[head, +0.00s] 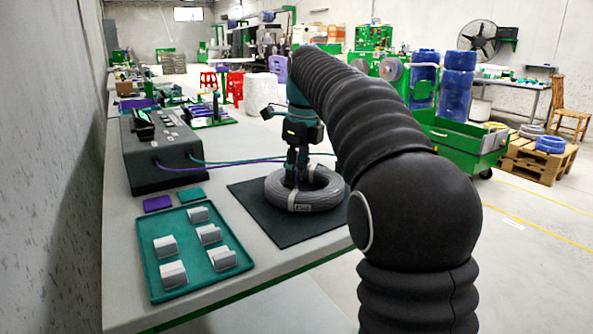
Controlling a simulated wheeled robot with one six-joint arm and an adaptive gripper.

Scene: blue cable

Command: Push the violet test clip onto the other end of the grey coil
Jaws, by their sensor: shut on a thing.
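The grey coil (328,194) lies flat on a dark mat on the bench, with a pale label on its front. My gripper (294,181) points down at the coil's left-centre, its fingertips low at the coil's opening. It is shut; a violet lead (232,164) runs from the dark tester box (157,150) to the fingers, so it appears to hold the violet test clip. The clip itself is hidden or too small to make out. A teal lead (232,160) also runs from the box towards the coil, partly behind my gripper. The coil's wire ends cannot be made out.
A teal tray (197,284) with several pale blocks stands at the front left. A violet pad (157,203) and a teal pad (191,195) lie behind it. The dark mat (262,222) has bare space around the coil. The wall borders the bench on the left.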

